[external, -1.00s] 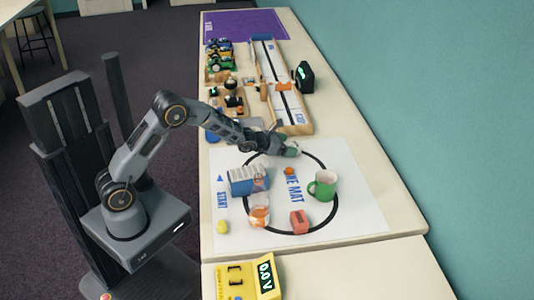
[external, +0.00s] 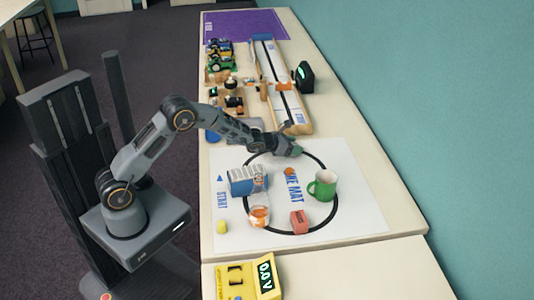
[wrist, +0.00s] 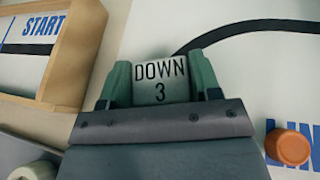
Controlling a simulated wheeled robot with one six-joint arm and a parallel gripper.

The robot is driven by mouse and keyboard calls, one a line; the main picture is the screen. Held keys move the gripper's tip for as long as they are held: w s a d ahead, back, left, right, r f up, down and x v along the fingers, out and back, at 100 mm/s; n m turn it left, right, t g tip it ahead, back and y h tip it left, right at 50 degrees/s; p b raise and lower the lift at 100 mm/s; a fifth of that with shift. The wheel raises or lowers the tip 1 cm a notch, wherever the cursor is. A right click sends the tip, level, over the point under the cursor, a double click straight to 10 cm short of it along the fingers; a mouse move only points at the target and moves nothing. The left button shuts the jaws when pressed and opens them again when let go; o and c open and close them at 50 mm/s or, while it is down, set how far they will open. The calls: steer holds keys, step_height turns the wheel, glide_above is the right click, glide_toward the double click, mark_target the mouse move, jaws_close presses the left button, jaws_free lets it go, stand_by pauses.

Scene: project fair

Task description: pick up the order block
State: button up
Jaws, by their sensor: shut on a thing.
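The order block (wrist: 160,82) is a pale block with "DOWN 3" printed in black on the face turned to the wrist camera. My gripper (external: 289,147) is shut on it, with one green finger on each side of the block. In the wrist view the block sits squarely between the fingers. In the external view my gripper is over the far part of the white game mat (external: 345,208), near the top of its black ring. The block cannot be made out there.
On the mat are a green mug (external: 322,186), a red block (external: 299,222), an orange cap (external: 289,171), an orange-and-white cup (external: 259,216) and a blue-and-white box (external: 243,181). A wooden track (external: 282,85) lies beyond. The mat's right side is clear.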

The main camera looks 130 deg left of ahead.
steer(key=shift+c, duration=1.3)
